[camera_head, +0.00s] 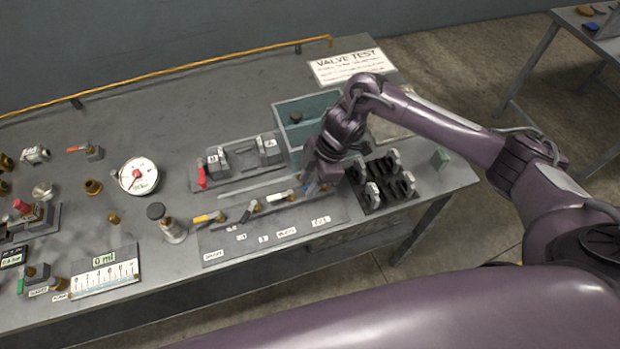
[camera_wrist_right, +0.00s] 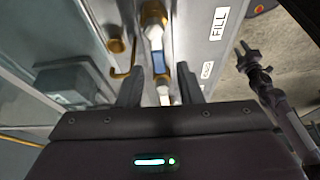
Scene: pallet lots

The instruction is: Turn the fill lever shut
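The fill lever (camera_wrist_right: 160,62), with a blue part, shows in the right wrist view beside a panel plate with the label FILL (camera_wrist_right: 219,22). My right gripper (camera_wrist_right: 160,90) is open, its two fingers apart on either side of the lever's line; I cannot tell whether they touch it. In the head view my right gripper (camera_head: 318,183) is low over the right end of the lever row and hides most of the fill lever. What looks like my left gripper (camera_wrist_right: 243,50) shows small at the right of the wrist view; its fingers are too small to judge.
A white-handled lever (camera_head: 279,196), a black one (camera_head: 248,212) and a yellow one (camera_head: 207,218) stand left along the row. A teal open bin (camera_head: 284,122) is behind the gripper. A black rack (camera_head: 373,201) with grey fittings is close on its right.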

